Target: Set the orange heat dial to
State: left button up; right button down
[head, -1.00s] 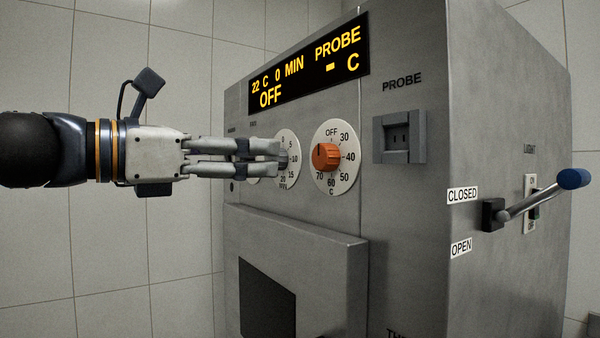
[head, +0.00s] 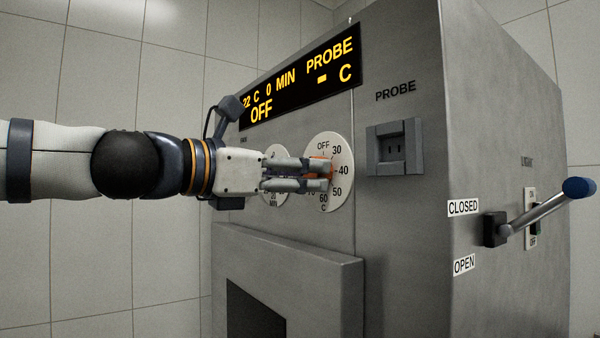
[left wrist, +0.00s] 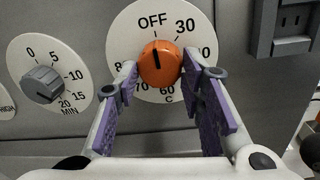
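The orange heat dial (left wrist: 159,64) is a round knob on a white scale plate (left wrist: 125,42). Its dark pointer line is up near OFF in the left wrist view. In the head view only parts of the orange dial (head: 320,157) show behind my fingers. My left gripper (head: 329,175) reaches in from the left in front of the dial. In the left wrist view, the fingers of my left gripper (left wrist: 159,66) are open, one on each side of the knob. I cannot tell whether they touch it. The display (head: 300,82) reads OFF. My right gripper is out of view.
The grey timer dial (left wrist: 41,84) is left of the orange one, pointing near 20. A probe socket (head: 396,147) lies to the right. A blue-tipped lever (head: 540,209) sticks out on the side near CLOSED. A raised door panel (head: 300,275) juts out below.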

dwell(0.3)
pick_arm(q)
jog(key=shift+w+r+n+g+h+b, duration=0.15)
jog(key=shift+n+g+b, duration=0.1)
jog(key=shift+n, duration=5.6)
jog(key=shift+s+n+g+h+b, duration=0.1)
jog(key=shift+n+g+h+b, duration=0.15)
jog(key=shift+n, duration=5.55)
jog(key=shift+w+r+n+g+h+b, duration=0.15)
jog(key=shift+n+g, duration=0.15)
jog(key=shift+n, duration=5.55)
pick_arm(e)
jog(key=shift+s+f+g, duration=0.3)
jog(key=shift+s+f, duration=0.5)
pick_arm(q)
jog(key=shift+s, duration=0.1)
jog(key=o, duration=1.1)
